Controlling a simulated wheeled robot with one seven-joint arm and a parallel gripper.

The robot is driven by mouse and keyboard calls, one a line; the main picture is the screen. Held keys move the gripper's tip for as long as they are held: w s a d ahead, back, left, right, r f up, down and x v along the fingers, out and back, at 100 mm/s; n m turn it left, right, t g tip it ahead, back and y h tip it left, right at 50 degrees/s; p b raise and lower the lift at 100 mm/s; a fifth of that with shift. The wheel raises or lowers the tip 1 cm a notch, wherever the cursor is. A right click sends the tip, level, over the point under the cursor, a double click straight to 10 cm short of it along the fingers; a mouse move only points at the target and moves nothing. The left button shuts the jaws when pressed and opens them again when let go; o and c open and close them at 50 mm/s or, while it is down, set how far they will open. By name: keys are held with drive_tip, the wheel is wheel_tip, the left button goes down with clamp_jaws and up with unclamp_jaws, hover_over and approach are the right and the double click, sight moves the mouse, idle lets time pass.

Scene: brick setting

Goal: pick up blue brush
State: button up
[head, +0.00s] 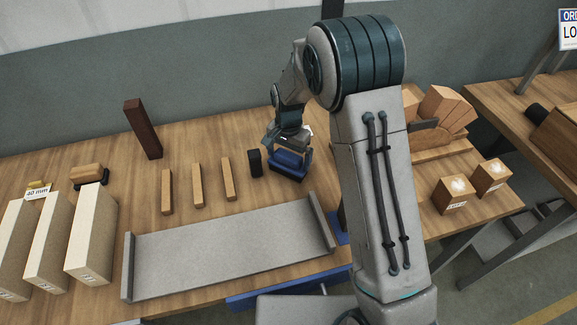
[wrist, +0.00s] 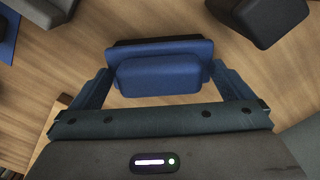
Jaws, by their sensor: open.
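The blue brush (head: 287,164) lies on the wooden table, right of the middle, beyond the grey tray. In the wrist view the blue brush (wrist: 160,68) shows as a blue block with a raised blue top part and a dark edge at its far side. My gripper (head: 287,150) is directly above it, pointing down. In the wrist view my gripper (wrist: 158,85) is open, with one finger at each side of the brush's raised part. I cannot tell whether the fingers touch it. The arm hides part of the table to the right.
A small black block (head: 255,163) stands close left of the brush. Several thin wooden sticks stand further left, with a tall dark brown block (head: 143,128) behind. The grey tray (head: 230,250) lies in front. Several pale blocks stand at the left; small boxes (head: 453,195) are at the right.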

sight(288, 154)
drive_tip(key=c, duration=1.2)
drive_tip(key=shift+r, duration=0.15)
wheel_tip(288, 154, up, 10)
drive_tip(key=p, duration=0.6)
drive_tip(key=o, duration=0.3)
